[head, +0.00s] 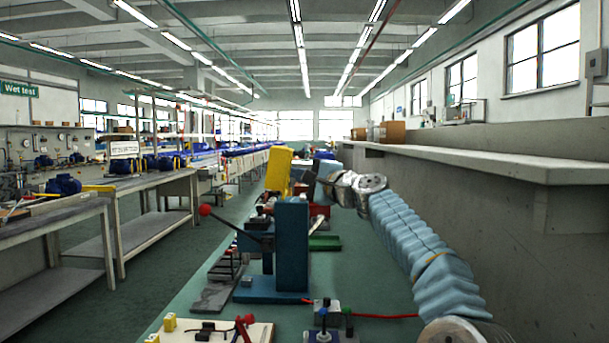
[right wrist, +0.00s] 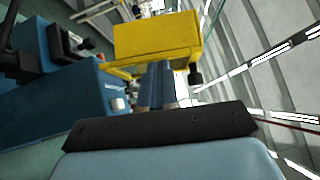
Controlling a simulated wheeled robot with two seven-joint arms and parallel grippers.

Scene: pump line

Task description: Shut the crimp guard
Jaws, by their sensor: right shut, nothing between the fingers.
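The yellow guard (head: 279,170) stands raised and slightly tilted behind the blue press column (head: 292,245) in the head view. In the right wrist view the yellow guard (right wrist: 155,36) is a boxy piece just beyond my fingertips. My right gripper (right wrist: 156,85) is shut and empty, its fingers pointing at the guard's lower edge. I cannot tell whether they touch it. My left gripper is not in view.
A lever with a red knob (head: 205,210) sticks out left from the blue press. A red cable (head: 385,316) and small fixtures lie on the green bench top. A wall with a ledge (head: 460,160) runs along the right. Another workbench (head: 75,210) stands left across the aisle.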

